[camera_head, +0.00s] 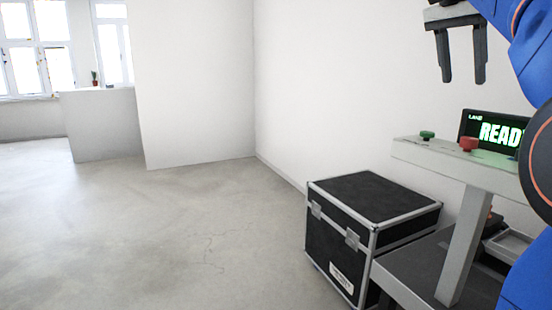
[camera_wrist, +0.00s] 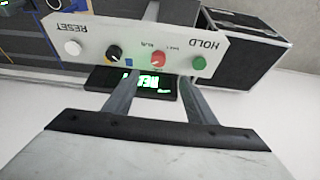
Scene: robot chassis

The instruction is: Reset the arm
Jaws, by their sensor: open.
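My gripper (camera_head: 463,78) is open and empty, hanging at the upper right in the head view, above the control panel. In the wrist view my gripper (camera_wrist: 160,78) has its two fingers apart, pointing toward the panel. The white control panel (camera_wrist: 120,42) appears upside down there. It carries a white button (camera_wrist: 73,48) near the RESET label, a black knob (camera_wrist: 113,53), a small blue part (camera_wrist: 129,62), a red control (camera_wrist: 157,59) and a green button (camera_wrist: 199,62) near HOLD. The head view shows the green button (camera_head: 427,135) and red control (camera_head: 469,144); my arm hides the panel's right part.
A display (camera_head: 490,130) reading READY stands behind the panel. A black flight case (camera_head: 375,205) with metal edges sits on the floor left of the panel's stand (camera_head: 464,245). A white wall (camera_head: 330,80) is behind. The floor at left is clear.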

